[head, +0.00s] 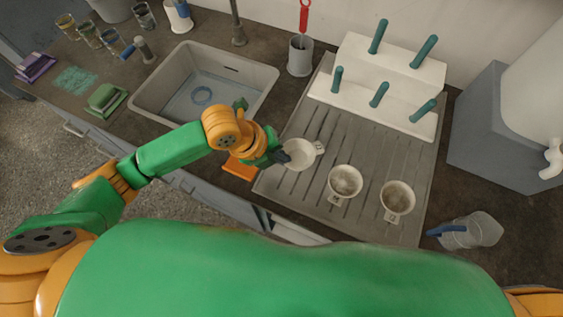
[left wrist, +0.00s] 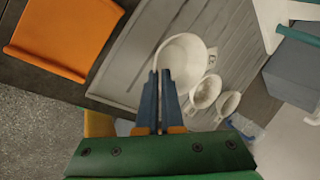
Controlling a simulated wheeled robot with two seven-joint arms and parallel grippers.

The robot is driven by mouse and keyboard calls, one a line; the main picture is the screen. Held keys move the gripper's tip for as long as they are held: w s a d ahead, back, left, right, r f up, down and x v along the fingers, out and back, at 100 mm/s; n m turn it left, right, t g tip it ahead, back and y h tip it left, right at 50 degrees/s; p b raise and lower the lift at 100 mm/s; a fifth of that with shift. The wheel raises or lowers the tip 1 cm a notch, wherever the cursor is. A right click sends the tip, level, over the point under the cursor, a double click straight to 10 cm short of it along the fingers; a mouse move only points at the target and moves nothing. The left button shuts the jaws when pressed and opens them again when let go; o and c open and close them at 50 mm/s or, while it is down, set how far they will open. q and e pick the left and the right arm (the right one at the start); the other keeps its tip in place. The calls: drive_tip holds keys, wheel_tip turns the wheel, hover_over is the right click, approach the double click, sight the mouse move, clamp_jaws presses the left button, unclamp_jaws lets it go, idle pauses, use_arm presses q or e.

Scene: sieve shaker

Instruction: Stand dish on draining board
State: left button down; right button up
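A white round dish (head: 299,154) with a small tag on its right side is at the left part of the grey ribbed draining board (head: 293,184). My left gripper (head: 282,157) is at its left edge. In the left wrist view the two dark blue fingers (left wrist: 159,73) are close together, with the near rim of the dish (left wrist: 183,55) between their tips. Whether the dish touches the board is unclear. Two similar tagged dishes, a middle one (head: 346,181) and a right one (head: 397,198), sit on the board. My right gripper is not in view.
A white stepped rack with several teal pegs (head: 379,94) stands at the board's back. A sink (head: 206,78) is to the left. An orange item (head: 239,169) lies by the board's left edge. A clear jug (head: 474,230) and a grey block (head: 500,125) are right.

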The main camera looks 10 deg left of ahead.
use_arm(q)
wheel_tip(320, 180, down, 3)
drive_tip(key=shift+w+f, duration=0.1)
drive_tip(key=shift+f, duration=0.05)
drive_tip(key=c, duration=1.1)
unclamp_jaws()
drive_tip(key=shift+o, duration=0.2)
drive_tip(key=p+v, duration=0.1)
drive_tip(key=v, duration=1.1)
